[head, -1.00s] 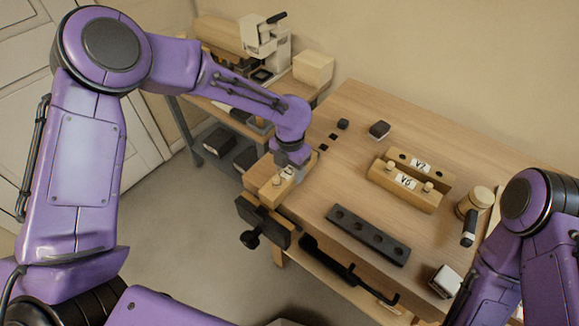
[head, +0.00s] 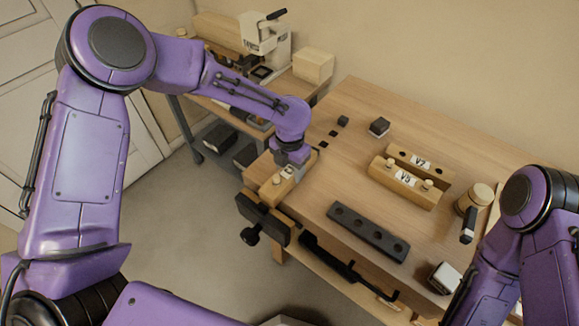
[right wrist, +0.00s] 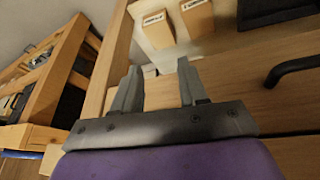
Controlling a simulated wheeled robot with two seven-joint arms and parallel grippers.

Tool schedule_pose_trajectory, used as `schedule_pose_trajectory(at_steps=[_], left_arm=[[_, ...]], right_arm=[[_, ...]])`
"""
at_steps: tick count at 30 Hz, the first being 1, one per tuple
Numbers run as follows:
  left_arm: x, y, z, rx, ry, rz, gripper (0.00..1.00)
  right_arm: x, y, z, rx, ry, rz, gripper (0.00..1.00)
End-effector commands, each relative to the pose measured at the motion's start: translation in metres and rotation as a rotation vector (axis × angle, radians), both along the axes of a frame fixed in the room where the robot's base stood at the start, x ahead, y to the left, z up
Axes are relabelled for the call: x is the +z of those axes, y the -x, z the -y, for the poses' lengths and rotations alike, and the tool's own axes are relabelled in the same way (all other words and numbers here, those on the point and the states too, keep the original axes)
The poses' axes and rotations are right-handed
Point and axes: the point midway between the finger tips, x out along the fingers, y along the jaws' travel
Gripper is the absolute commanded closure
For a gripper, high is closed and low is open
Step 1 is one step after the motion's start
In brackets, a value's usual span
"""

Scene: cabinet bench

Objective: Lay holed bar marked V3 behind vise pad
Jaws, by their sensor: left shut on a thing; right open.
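My left gripper (head: 288,168) points down over the vise at the bench's front left corner. It is shut on a pale wooden bar (head: 293,172) with a white label; the mark is too small to read, and the wrist hides much of the bar. The vise has a wooden block (head: 271,187) and a dark front plate (head: 262,216) with a knob. The bar lies close to the wooden block; I cannot tell whether they touch. My right gripper (right wrist: 160,85) is open and empty in the right wrist view; its fingers are outside the head view.
A holed wooden bar (head: 437,171), its label seemingly V7, lies behind a pegged bar (head: 385,178) that seems marked V5. A dark holed bar (head: 368,232) lies near the front edge. A mallet (head: 474,199) and small dark blocks (head: 379,127) are on the bench. A cart (head: 215,95) stands left.

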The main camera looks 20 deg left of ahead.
Motion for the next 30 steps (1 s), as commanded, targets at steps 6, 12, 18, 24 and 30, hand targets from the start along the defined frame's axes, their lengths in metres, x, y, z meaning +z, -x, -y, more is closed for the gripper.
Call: schedule_pose_trajectory(at_steps=[6,12,18,24,30], left_arm=[[-0.0004,-0.0004,0.0001,0.000,0.000,0.001,0.90],[-0.0049,-0.0005,0.0002,0.000,0.000,0.001,0.90],[-0.0075,-0.0004,0.0001,0.000,0.000,0.001,0.90],[-0.0074,-0.0005,0.0001,0.000,0.000,0.001,0.90],[-0.0076,-0.0003,0.0001,0.000,0.000,0.000,0.90]], right_arm=[[0.0002,0.0000,0.0000,0.000,0.000,0.000,0.57],[0.0008,0.0000,0.0000,0.000,0.000,0.000,0.57],[0.0010,0.0001,0.0000,0.000,0.000,0.000,0.57],[0.0009,0.0000,0.0000,0.000,0.000,0.000,0.57],[0.0041,0.0000,0.0000,0.000,0.000,0.000,0.57]])
